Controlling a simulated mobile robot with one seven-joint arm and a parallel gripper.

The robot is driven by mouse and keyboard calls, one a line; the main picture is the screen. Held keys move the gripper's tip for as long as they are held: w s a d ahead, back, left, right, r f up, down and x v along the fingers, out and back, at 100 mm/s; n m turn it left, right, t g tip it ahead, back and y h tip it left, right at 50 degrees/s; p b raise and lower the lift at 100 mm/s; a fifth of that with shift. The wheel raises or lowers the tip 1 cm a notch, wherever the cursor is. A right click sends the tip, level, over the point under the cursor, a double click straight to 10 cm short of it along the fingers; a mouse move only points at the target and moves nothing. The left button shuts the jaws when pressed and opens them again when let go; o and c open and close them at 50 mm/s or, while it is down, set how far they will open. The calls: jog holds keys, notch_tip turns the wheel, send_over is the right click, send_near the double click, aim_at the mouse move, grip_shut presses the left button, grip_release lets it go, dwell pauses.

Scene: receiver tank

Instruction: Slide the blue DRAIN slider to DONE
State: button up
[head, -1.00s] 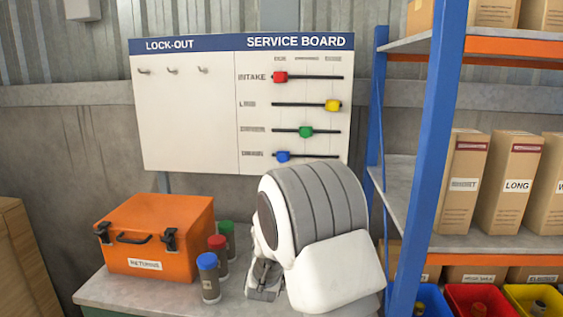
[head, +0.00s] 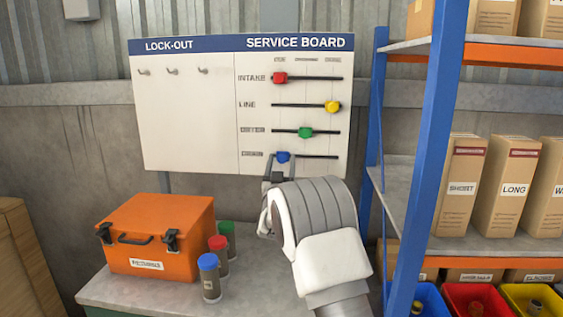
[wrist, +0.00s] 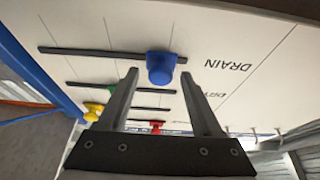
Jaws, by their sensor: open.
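The blue DRAIN slider (head: 283,157) sits at the left end of the lowest track (head: 318,157) on the service board (head: 190,120). In the wrist view, where the board appears upside down, the blue slider (wrist: 161,67) is just beyond the fingertips, between their lines. My gripper (head: 282,168) is open just below the slider, its two fingers pointing at the board. In the wrist view the gripper (wrist: 165,80) is empty. I cannot tell whether the fingers touch the slider. The DONE column heading (head: 333,60) is at the board's upper right.
The red slider (head: 280,78) is at left, the yellow (head: 332,106) at right and the green (head: 305,132) mid-track above. An orange case (head: 160,235) and several capped bottles stand on the bench. A blue shelf post (head: 376,130) stands right of the board.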

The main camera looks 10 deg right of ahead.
grip_shut()
dwell(0.4)
dwell(1.1)
